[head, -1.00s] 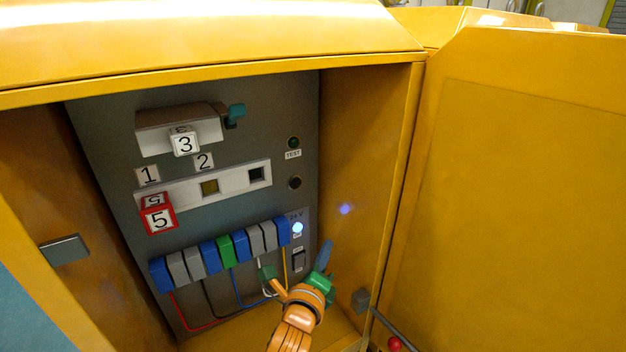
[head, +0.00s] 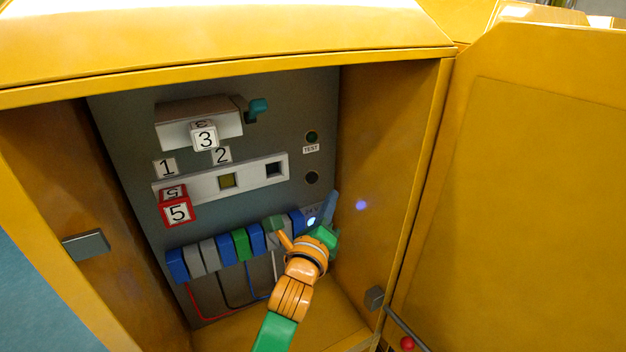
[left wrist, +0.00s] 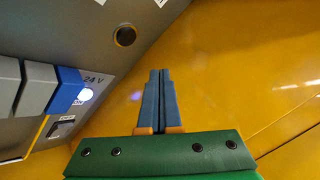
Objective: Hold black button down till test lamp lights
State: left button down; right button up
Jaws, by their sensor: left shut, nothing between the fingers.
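The black button (head: 312,178) is a round dark knob on the grey panel, below the test lamp (head: 311,137). The lamp is dark green and unlit, with a TEST label under it. My left gripper (head: 331,200) is shut and empty, its blue fingertips below and to the right of the button. In the left wrist view the shut blue fingers (left wrist: 160,80) point upward, and the button (left wrist: 125,36) is up and left of their tips, apart from them. The test lamp is not visible there. My right gripper is not in view.
A lit 24 V lamp (head: 311,221) and a row of blue, grey and green terminal blocks (head: 208,252) are close to my left gripper. The yellow cabinet's side wall (head: 375,160) stands at the right, and its open door (head: 530,200) lies beyond.

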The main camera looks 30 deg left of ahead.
aim_at(318, 176)
pick_arm(q)
jog(key=shift+w+a, duration=0.45)
jog(key=shift+a, duration=0.3)
jog(key=shift+w+a, duration=0.4)
jog(key=shift+a, duration=0.4)
jog(key=shift+w+a, duration=0.45)
jog(key=shift+a, duration=0.3)
jog(key=shift+w+a, duration=0.25)
jog(key=shift+a, duration=0.1)
jog(key=shift+w+a+p, duration=0.2)
jog(key=shift+a+p, duration=0.1)
jog(key=shift+a, duration=0.05)
dwell(0.8)
jog(key=shift+d, duration=0.15)
dwell(0.9)
jog(key=shift+s+d+p, duration=0.3)
jog(key=shift+s+d, duration=0.15)
jog(key=shift+d, duration=0.1)
